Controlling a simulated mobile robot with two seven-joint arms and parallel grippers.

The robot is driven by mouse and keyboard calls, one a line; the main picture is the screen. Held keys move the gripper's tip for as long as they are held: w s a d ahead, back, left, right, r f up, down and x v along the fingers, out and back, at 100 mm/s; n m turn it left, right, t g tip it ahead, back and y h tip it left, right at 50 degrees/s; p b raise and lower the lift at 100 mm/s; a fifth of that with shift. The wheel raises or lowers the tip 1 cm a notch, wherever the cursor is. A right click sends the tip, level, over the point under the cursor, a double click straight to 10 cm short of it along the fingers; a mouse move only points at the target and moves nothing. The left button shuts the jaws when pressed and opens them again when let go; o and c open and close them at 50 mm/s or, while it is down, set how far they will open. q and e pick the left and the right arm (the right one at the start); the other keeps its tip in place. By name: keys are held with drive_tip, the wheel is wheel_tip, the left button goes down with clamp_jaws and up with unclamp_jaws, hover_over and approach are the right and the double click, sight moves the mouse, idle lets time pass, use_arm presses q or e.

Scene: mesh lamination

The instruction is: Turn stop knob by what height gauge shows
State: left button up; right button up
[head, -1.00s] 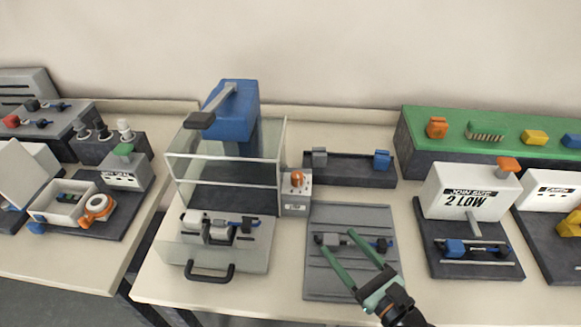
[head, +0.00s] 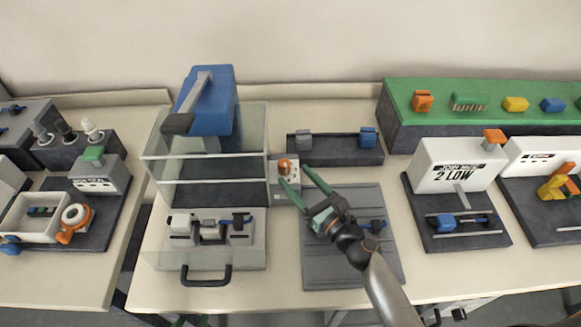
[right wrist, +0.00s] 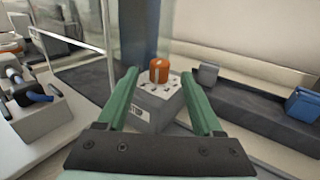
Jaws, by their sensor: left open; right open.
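The orange stop knob (head: 285,167) stands on top of a small grey-white box (head: 280,192) beside the press. In the right wrist view the knob (right wrist: 159,70) sits between and beyond the fingertips, with dial marks around its base. My right gripper (head: 302,181) is open and empty, its fingers reaching toward the box; touching cannot be told. The height gauge (head: 441,178), a white box on a dark base, reads "2 LOW"; a blue-ended part (head: 442,221) lies below it. My left gripper (head: 185,321) barely shows at the bottom edge, with green finger parts.
The press (head: 208,110) with clear guard panels stands left of the knob. A dark tray (head: 335,155) with grey and blue blocks lies behind right. A ribbed grey mat (head: 330,270) lies under my right arm. A green-topped bench (head: 455,92) is at the back right.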

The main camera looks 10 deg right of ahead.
sight(288, 168)
drive_tip(key=shift+x, duration=1.75)
drive_tip(key=shift+s, duration=0.1)
clamp_jaws()
